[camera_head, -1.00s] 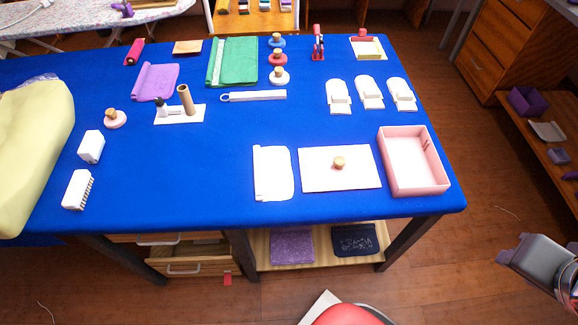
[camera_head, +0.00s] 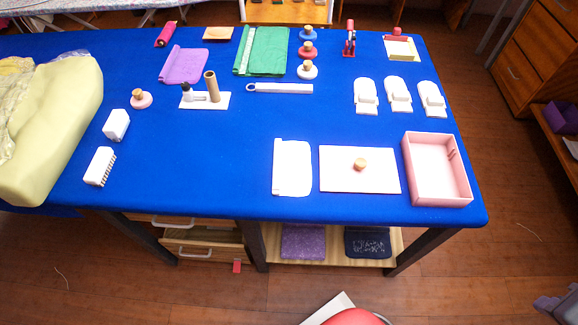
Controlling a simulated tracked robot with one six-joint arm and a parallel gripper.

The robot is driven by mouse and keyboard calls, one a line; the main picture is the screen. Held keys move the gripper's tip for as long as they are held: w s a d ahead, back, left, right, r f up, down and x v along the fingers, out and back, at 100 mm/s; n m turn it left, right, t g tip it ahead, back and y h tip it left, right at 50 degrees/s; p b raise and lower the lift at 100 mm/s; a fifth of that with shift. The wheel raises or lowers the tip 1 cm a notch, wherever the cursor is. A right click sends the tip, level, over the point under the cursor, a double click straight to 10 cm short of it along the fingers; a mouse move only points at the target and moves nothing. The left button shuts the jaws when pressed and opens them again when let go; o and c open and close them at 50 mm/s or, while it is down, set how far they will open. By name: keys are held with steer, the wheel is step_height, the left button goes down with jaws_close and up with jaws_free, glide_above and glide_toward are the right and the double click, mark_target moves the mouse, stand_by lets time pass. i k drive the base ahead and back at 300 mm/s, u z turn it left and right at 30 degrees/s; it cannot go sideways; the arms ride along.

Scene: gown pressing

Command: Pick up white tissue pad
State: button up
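A white pad with a folded left edge (camera_head: 294,168), which looks like the tissue pad, lies flat near the front edge of the blue table (camera_head: 215,165). A white board (camera_head: 335,180) with a wooden knob (camera_head: 360,164) lies just right of it. My gripper (camera_head: 552,304) shows only as a small grey piece at the lower right corner, off the table and far from the pad. Most of it is cut off, so its opening and anything in it cannot be told.
A pink open box (camera_head: 465,188) stands at the table's front right corner. White blocks (camera_head: 116,125), a pale yellow cushion (camera_head: 70,130) and a purple cloth (camera_head: 184,64) are on the left. The blue middle is clear. A wooden cabinet (camera_head: 535,55) stands at right.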

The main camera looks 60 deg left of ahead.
mark_target(291, 169)
steer(key=z, duration=0.05)
steer(key=k, duration=1.25)
steer(key=u, duration=2.25)
steer(key=i, duration=1)
steer(key=u, duration=0.05)
